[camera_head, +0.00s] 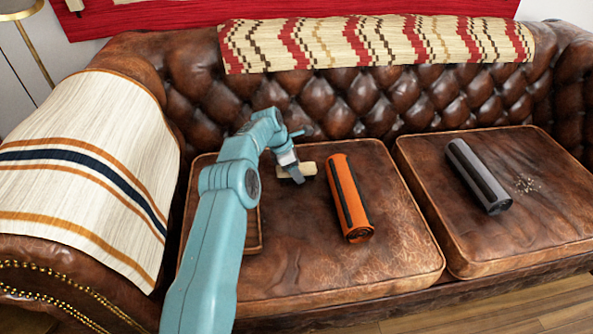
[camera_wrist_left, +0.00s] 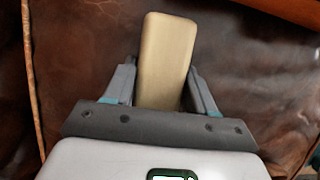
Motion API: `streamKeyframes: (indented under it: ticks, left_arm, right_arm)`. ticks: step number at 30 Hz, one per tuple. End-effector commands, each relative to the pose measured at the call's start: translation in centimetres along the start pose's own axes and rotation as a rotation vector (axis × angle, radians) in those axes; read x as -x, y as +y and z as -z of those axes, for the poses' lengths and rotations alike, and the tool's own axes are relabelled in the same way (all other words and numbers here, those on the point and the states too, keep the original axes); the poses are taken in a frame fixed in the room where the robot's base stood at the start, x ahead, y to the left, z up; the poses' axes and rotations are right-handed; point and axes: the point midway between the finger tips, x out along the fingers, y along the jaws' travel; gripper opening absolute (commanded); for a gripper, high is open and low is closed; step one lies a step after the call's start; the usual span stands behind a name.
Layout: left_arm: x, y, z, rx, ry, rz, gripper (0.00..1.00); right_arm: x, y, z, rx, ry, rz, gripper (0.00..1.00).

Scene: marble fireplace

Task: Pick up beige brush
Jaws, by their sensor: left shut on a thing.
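The beige brush (camera_head: 308,168) is by my left gripper (camera_head: 291,172), over the left seat cushion of the brown leather sofa (camera_head: 300,270). In the left wrist view the brush (camera_wrist_left: 166,55) is a pale rounded block between the two fingers of the left gripper (camera_wrist_left: 163,85). The gripper is shut on it, and the brush's far end sticks out past the fingertips. The brush's near end is hidden by the gripper body. I cannot tell whether the brush touches the cushion. My right gripper is not in view.
An orange and black cylinder (camera_head: 348,198) lies on the same cushion, just right of the brush. A grey and black cylinder (camera_head: 478,176) lies on the right cushion, beside a small patch of crumbs (camera_head: 527,185). The tufted backrest (camera_head: 380,100) rises behind.

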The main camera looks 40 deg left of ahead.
Motion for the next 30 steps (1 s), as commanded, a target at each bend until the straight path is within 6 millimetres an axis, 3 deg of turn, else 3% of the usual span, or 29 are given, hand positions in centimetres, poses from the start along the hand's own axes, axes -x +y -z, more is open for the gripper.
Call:
streamKeyframes:
  ticks: [5, 14, 24, 30]
  left_arm:
    - [1.9, 0.1, -0.8, -0.001, -0.001, -0.004, 0.22]
    - [7.8, 0.1, -3.3, -0.002, -0.002, -0.005, 0.22]
    - [14.6, 0.1, -6.1, -0.001, -0.002, -0.004, 0.22]
    - [17.2, 0.0, -7.2, -0.001, -0.001, -0.002, 0.22]
  right_arm:
    - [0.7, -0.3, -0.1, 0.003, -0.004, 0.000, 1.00]
    - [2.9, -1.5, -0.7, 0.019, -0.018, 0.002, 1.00]
    - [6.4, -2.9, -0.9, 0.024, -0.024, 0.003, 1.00]
    - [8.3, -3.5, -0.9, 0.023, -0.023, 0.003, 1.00]
